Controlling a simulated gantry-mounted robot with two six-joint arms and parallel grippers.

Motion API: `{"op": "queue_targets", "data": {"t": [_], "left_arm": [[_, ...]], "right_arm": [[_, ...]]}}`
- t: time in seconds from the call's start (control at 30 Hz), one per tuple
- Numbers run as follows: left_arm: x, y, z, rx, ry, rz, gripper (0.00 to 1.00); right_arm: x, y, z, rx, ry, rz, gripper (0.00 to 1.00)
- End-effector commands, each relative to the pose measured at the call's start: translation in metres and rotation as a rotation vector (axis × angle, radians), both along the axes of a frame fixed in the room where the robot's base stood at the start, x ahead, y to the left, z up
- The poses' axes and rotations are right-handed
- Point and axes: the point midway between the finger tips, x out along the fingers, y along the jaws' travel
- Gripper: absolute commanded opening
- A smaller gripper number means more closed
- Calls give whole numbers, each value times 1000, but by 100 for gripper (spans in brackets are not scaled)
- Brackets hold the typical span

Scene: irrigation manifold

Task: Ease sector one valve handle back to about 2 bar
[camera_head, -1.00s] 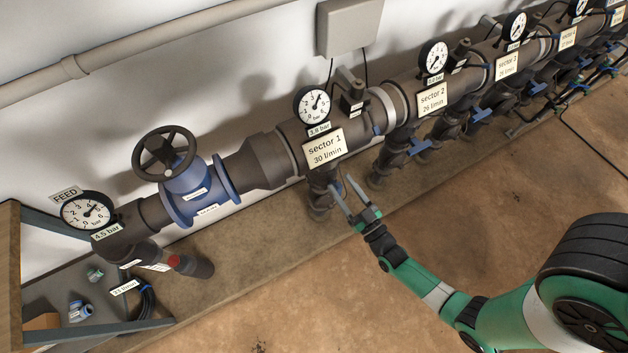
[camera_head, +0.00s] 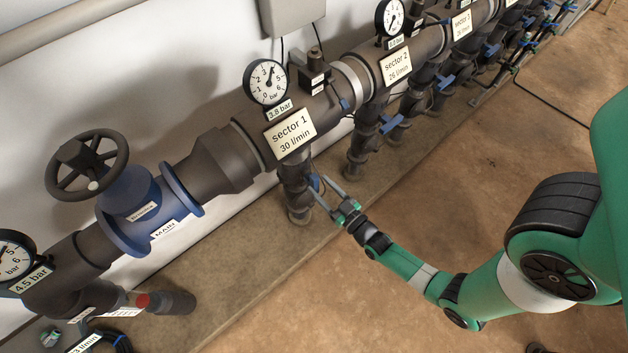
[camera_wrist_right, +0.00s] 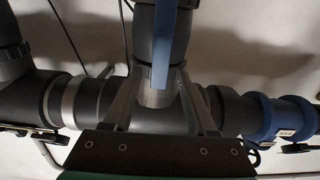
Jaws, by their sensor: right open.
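The sector 1 valve handle is a blue lever (camera_head: 315,183) on the dark drop pipe (camera_head: 297,190) under the sector 1 sign (camera_head: 290,134). In the right wrist view, the blue handle (camera_wrist_right: 172,42) appears upright between the finger lines. My right gripper (camera_head: 322,188) is open, its fingers reaching to either side of the handle; I cannot tell whether they touch it. The wrist view shows both fingers (camera_wrist_right: 158,95) apart. The sector 1 gauge (camera_head: 268,82) has a 3.8 bar tag (camera_head: 279,110). My left gripper is not in view.
The blue main valve (camera_head: 140,205) with its black handwheel (camera_head: 86,164) stands left. The feed gauge (camera_head: 15,262) is tagged 4.5 bar. The sector 2 valve's blue handle (camera_head: 391,124) is to the right. Brown floor (camera_head: 300,300) in front is clear.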

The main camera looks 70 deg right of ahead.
Motion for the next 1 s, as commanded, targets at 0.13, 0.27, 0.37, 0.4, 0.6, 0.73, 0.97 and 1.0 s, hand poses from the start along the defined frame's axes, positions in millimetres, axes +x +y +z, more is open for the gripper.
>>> {"op": "queue_targets", "data": {"t": [0.13, 0.27, 0.37, 0.4, 0.6, 0.73, 0.97, 1.0], "left_arm": [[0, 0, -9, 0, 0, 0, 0], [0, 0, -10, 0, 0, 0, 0], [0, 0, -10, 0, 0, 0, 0], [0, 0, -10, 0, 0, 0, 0], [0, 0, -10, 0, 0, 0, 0], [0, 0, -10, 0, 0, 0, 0], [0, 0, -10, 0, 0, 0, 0], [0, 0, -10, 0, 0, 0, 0]], "right_arm": [[22, -13, -2, -1, -2, 0, 57], [31, -18, -1, 0, 0, 0, 57], [32, -18, 0, 1, 0, 0, 57], [32, -18, 0, 1, 0, 0, 57], [32, -18, 0, 1, 0, 0, 43], [32, -18, 0, 1, 0, 0, 20], [32, -18, 0, 1, 0, 0, 0], [32, -18, 0, 1, 0, 0, 0]]}}
